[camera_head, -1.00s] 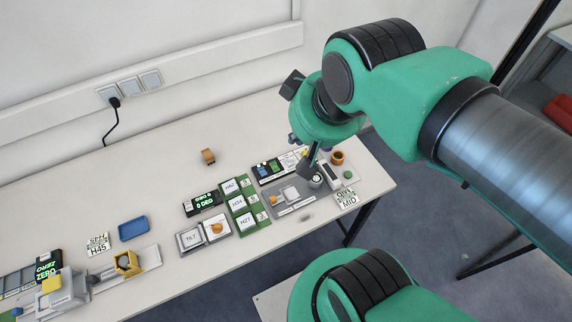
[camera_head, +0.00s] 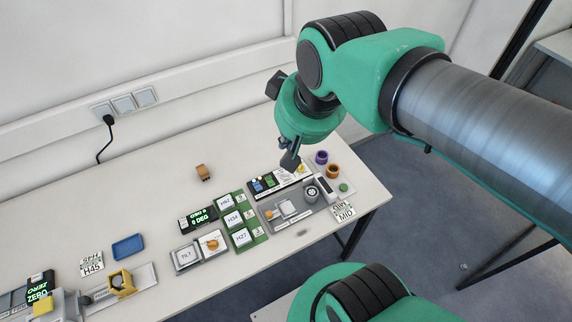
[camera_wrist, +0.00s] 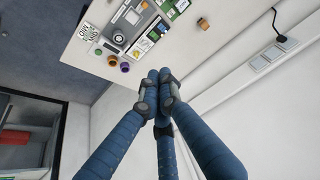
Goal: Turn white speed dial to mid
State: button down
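The pale round dial (camera_head: 311,193) sits on the grey machine panel (camera_head: 272,217) near the right end of the table. It also shows in the wrist view (camera_wrist: 119,39) as a round knob with a dark ring. Its exact setting is too small to read. A card (camera_head: 343,211) with MID on it lies by the panel's right front corner. My gripper (camera_head: 290,160) is above the back of the panel, apart from the dial. In the wrist view my gripper's blue fingers (camera_wrist: 158,76) have their tips together with nothing visible between them.
Purple (camera_head: 321,157) and orange (camera_head: 333,171) rings and a green button (camera_head: 343,187) are beside the dial. Green H-labelled blocks (camera_head: 250,230) stand left. The table behind is mostly clear.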

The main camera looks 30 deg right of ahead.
jog(key=w+d+f+m+g, duration=0.1)
jog(key=w+f, duration=0.1)
jog(key=w, duration=0.3)
jog(key=w+d+f+m+g, duration=0.1)
jog(key=w+d+f, duration=0.1)
jog(key=w, duration=0.3)
jog(key=m+g+b, duration=0.1)
jog(key=g+b, duration=0.1)
send_over(285, 174)
jog(key=s+a, duration=0.2)
jog(key=a, duration=0.2)
notch_tip(285, 174, down, 7)
jog(key=w+d+f+m+g, duration=0.1)
jog(key=w+d+f, duration=0.2)
jog(key=f, duration=0.5)
jog(key=w+d+f+g+y+b, duration=0.1)
jog(key=w+d+f, duration=0.2)
jog(key=f, duration=0.5)
jog(key=w+d+f+m+g, duration=0.1)
jog(key=w+d+f, duration=0.2)
jog(key=w+f, duration=0.2)
notch_tip(285, 174, down, 3)
jog(key=shift+d+r+m, duration=0.1)
jog(key=shift+d+m, duration=0.2)
